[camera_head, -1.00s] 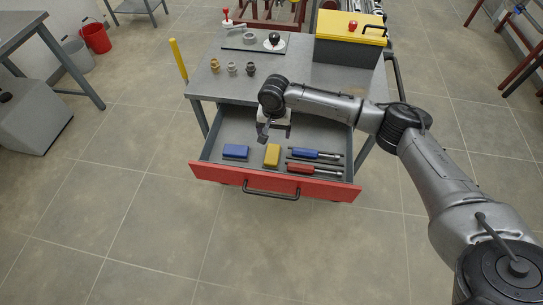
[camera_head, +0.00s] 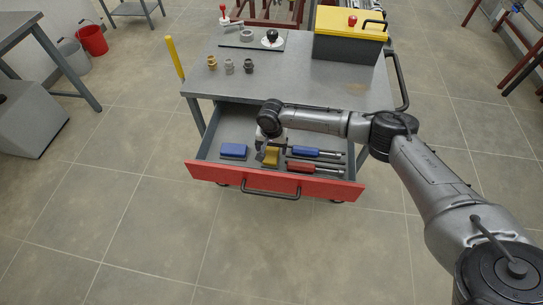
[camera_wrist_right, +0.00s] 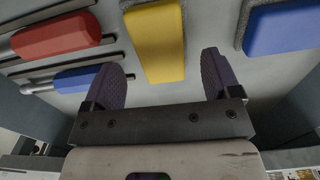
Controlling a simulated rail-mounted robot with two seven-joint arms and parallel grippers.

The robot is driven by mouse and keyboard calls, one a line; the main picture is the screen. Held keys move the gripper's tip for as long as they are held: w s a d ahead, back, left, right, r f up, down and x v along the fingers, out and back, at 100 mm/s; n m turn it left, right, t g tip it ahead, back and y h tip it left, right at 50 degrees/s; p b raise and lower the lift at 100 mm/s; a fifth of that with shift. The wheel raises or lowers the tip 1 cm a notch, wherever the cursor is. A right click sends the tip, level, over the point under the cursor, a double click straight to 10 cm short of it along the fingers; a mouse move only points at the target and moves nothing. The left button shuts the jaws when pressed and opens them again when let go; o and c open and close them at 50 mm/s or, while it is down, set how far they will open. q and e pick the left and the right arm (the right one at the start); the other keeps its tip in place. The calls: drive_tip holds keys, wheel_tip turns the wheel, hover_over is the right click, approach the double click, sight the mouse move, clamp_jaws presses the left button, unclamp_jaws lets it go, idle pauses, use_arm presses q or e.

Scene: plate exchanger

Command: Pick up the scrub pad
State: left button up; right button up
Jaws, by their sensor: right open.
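Two pad-like blocks lie in the open drawer, and I cannot tell which the task means by scrub pad. One is a yellow block (camera_head: 270,160) with a grey side; it also shows in the wrist view (camera_wrist_right: 156,40). The other is a blue block (camera_head: 233,151) to its left, also grey-edged in the wrist view (camera_wrist_right: 283,28). My right gripper (camera_head: 264,153) is over the drawer at the yellow block and partly covers it. In the wrist view the open jaws (camera_wrist_right: 161,68) point at the yellow block, with its near end between the fingertips. My left gripper is out of view.
A blue-handled tool (camera_head: 306,152) and a red-handled tool (camera_head: 302,166) lie right of the yellow block. The drawer's red front (camera_head: 225,179) and walls surround them. The cart top (camera_head: 310,75) above holds small fittings and a yellow-lidded box (camera_head: 347,48).

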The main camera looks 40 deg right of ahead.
sight(271, 155)
drive_tip(key=shift+f+b, duration=0.35)
drive_tip(key=shift+f, duration=1.05)
drive_tip(key=shift+c, duration=0.4)
drive_tip(key=c, duration=1)
drive_tip(key=shift+r, duration=0.15)
